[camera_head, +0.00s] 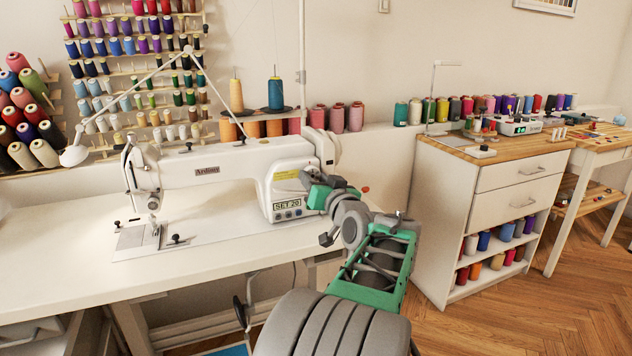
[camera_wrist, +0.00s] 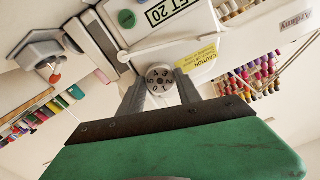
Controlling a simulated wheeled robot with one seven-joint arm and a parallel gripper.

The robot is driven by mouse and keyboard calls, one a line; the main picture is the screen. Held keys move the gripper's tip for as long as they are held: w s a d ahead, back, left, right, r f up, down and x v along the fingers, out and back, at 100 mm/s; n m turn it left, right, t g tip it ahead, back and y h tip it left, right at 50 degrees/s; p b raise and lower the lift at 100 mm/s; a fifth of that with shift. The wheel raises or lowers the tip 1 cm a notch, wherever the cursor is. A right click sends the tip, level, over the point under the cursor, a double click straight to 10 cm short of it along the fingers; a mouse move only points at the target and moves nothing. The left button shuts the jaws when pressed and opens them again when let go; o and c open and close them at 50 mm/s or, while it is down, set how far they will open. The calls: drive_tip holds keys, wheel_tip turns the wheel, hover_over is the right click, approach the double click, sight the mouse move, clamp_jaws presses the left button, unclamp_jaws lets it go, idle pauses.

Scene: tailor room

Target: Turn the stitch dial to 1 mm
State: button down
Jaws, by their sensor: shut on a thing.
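The stitch dial (camera_wrist: 158,72) is a small grey round knob with printed numbers on the sewing machine's end. My gripper (camera_wrist: 160,86) has one finger on each side of the dial and is shut on it. Several digits from 0 to 5 show on its face; which one is set against a mark I cannot tell.
A yellow caution label (camera_wrist: 198,62) is beside the dial. The white sewing table (camera_head: 70,270) extends left. A wooden-topped cabinet (camera_head: 500,215) stands to the right. Thread cones (camera_head: 337,117) line the wall behind the machine. Floor is open at the lower right.

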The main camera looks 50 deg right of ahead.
drive_tip(key=shift+f, duration=0.15)
drive_tip(key=c, duration=1.1)
unclamp_jaws()
drive_tip(key=shift+s, duration=0.1)
drive_tip(key=p+v, duration=0.1)
drive_tip(key=v, duration=0.6)
drive_tip(key=shift+s+a, duration=0.2)
drive_tip(key=shift+s, duration=0.1)
